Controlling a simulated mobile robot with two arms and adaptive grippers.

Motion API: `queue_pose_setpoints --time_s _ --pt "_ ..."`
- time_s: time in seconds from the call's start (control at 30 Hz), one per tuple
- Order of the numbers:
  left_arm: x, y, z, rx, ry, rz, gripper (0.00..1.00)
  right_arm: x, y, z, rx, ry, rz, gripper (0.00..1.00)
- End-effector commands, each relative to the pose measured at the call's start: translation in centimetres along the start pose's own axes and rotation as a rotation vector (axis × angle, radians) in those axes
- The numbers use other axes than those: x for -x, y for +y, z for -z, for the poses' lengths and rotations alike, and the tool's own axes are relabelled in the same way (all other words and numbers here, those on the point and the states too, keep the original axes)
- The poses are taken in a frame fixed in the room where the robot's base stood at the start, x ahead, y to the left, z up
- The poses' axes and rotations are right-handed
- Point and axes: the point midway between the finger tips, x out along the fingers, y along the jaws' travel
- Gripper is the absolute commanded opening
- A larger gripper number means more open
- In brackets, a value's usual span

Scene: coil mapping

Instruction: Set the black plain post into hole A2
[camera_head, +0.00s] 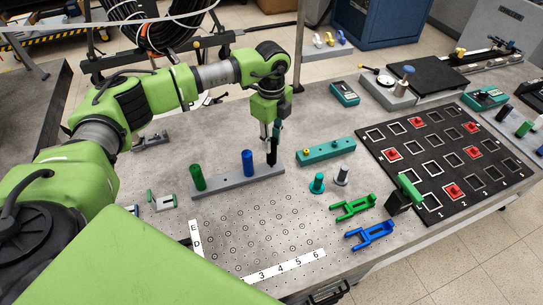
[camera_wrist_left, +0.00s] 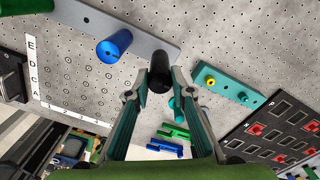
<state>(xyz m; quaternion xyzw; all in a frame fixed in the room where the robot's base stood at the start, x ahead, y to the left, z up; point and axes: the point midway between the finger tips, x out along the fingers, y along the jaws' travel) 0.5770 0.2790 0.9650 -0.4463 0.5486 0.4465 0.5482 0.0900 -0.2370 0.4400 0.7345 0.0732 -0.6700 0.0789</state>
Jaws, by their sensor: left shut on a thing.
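The black plain post (camera_head: 271,157) stands upright at the right end of the grey rack (camera_head: 222,185). My left gripper (camera_head: 270,135) is above it, pointing down, with its fingers around the post's upper part. In the left wrist view the post (camera_wrist_left: 159,72) is between the fingertips (camera_wrist_left: 158,92). I cannot tell if its foot is still seated in the rack. The perforated hole grid (camera_head: 262,228) lies in front of the rack. Its corner by A and 2 is covered by my green body in the head view. My right gripper is not in view.
A blue post (camera_head: 248,163) and a green post (camera_head: 197,177) stand in the rack, left of the black one. The grid is clear of posts where visible.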

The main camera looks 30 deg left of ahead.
Motion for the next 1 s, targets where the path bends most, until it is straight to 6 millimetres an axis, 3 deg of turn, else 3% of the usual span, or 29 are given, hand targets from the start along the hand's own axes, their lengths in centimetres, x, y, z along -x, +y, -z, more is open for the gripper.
queue_pose_setpoints --time_s 0.23,0.6,1.0 --pt "0.7 -0.1 0.0 0.000 0.000 0.002 0.00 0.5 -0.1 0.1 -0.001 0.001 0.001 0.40" --pt "3.5 0.0 0.0 0.000 0.000 0.002 0.00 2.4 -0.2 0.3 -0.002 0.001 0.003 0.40" --pt "3.6 0.0 0.1 -0.019 0.001 0.002 0.00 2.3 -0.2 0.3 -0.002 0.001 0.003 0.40"
